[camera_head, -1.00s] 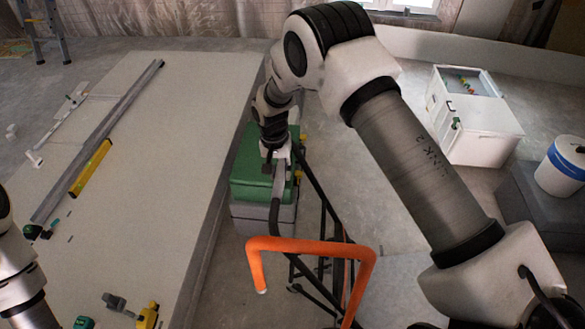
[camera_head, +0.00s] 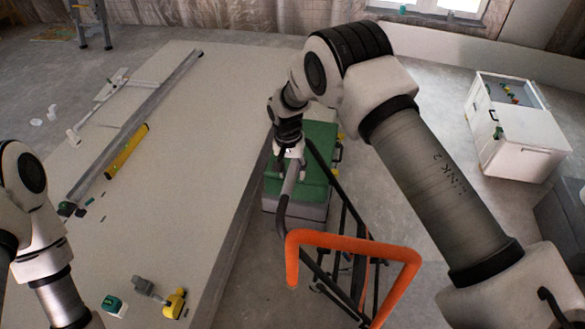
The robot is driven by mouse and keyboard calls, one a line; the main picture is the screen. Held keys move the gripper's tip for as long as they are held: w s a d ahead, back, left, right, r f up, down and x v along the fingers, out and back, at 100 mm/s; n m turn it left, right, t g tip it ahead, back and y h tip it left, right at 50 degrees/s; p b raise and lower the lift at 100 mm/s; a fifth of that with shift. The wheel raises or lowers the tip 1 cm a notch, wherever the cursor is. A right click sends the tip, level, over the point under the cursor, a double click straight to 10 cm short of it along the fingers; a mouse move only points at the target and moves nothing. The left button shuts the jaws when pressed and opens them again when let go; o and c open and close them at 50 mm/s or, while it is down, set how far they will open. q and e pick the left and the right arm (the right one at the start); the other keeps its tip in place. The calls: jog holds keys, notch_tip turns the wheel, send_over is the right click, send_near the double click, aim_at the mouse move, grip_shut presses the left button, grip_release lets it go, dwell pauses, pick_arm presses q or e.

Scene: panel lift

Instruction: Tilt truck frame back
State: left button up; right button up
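The truck frame stands beside the large pale panel (camera_head: 180,210). It has an orange tube handle (camera_head: 350,243), thin black bars (camera_head: 327,172) and a grey grip (camera_head: 291,184) on a curved black bar. My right gripper (camera_head: 290,168) reaches down from above, with its fingers around the top of the grey grip. It looks closed on it, though my wrist partly hides the contact. The lower end of the frame is hard to make out. My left arm comes in at the left edge, and its gripper lies outside the picture.
A green-lidded box (camera_head: 318,150) stands behind the frame, close to the panel's edge. A yellow level (camera_head: 127,152), a long metal bar (camera_head: 140,120) and small tools lie on the panel. A white cabinet (camera_head: 520,145) stands at the right. Bare floor lies between it and the frame.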

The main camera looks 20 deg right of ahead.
jog(key=shift+w+f, duration=0.2)
jog(key=shift+w, duration=0.1)
jog(key=shift+s+r, duration=0.15)
jog(key=shift+r, duration=0.15)
notch_tip(320, 180, up, 11)
jog(key=shift+w+a+r, duration=0.15)
jog(key=shift+w+a, duration=0.2)
jog(key=shift+w, duration=0.05)
